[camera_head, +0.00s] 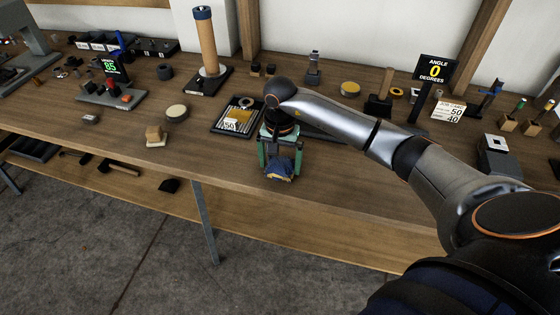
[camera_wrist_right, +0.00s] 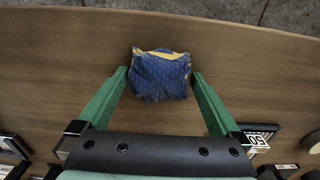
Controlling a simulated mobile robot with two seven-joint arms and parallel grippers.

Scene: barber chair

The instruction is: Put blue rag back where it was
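The blue rag (camera_head: 279,170) is a small crumpled bundle with yellowish edges, at the front of the wooden workbench. It also shows in the right wrist view (camera_wrist_right: 161,76), on bare wood between the fingertips. My right gripper (camera_head: 280,163) reaches down over the rag with its green fingers spread. In the right wrist view the right gripper (camera_wrist_right: 160,74) has one finger on each side of the rag, with a narrow gap on both sides. Whether the rag rests fully on the bench is hard to tell. My left gripper is not in view.
A wooden block (camera_head: 155,135) and a round tin (camera_head: 177,112) stand to the left. An angle sign (camera_head: 435,69) stands at the back right. The bench front beside the rag is clear.

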